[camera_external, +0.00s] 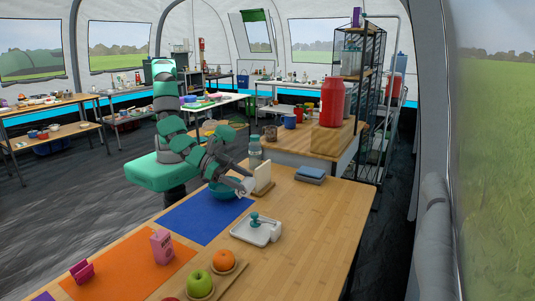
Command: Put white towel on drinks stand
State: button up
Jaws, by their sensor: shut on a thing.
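My gripper (247,186) is low over the back part of the near wooden table. It is shut on a pale, flat, upright slab (263,176) that looks like the folded white towel. The fingertips are small here, and I cannot tell whether the towel's lower edge touches the table. The drinks stand (332,143) appears to be the wooden stand bearing the large red drinks dispenser (332,102), behind and right of my gripper. It stands on a wooden-topped counter just beyond the near table.
A folded blue-grey towel (310,173) lies right of my gripper. A teal bowl (222,189) and a bottle (255,150) are close to it. A white tray (258,231) with a teal item is nearer. Cups (290,121) stand left of the dispenser. A black rack (360,75) rises behind.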

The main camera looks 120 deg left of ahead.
jog(key=w+a+r, duration=0.2)
jog(key=w+a, duration=0.1)
jog(key=a, duration=0.7)
jog(key=w+a+r+n+y, duration=0.1)
jog(key=w+a+r, duration=0.1)
jog(key=a, duration=0.8)
jog(key=w+a+r, duration=0.2)
jog(key=w+a, duration=0.1)
jog(key=a, duration=0.7)
jog(key=s+a+r+n+y+p, duration=0.15)
jog(key=s+a, duration=0.25)
jog(key=a, duration=0.7)
jog(key=s+a+r, duration=0.2)
jog(key=s+a, duration=0.2)
jog(key=a, duration=0.7)
jog(key=n+g+y+b, duration=0.4)
jog(key=b, duration=0.2)
send_over(280, 132)
notch_tip(280, 132, down, 4)
jog(key=shift+t, duration=0.3)
jog(key=shift+w+d+f+b, duration=0.15)
jog(key=shift+f+b, duration=0.5)
jog(key=shift+f, duration=1.85)
jog(key=shift+w+f+b, duration=0.1)
jog(key=shift+f+b, duration=0.5)
jog(key=shift+f, duration=1.9)
jog(key=shift+f, duration=0.1)
jog(key=shift+f, duration=0.15)
jog(key=o, duration=0.9)
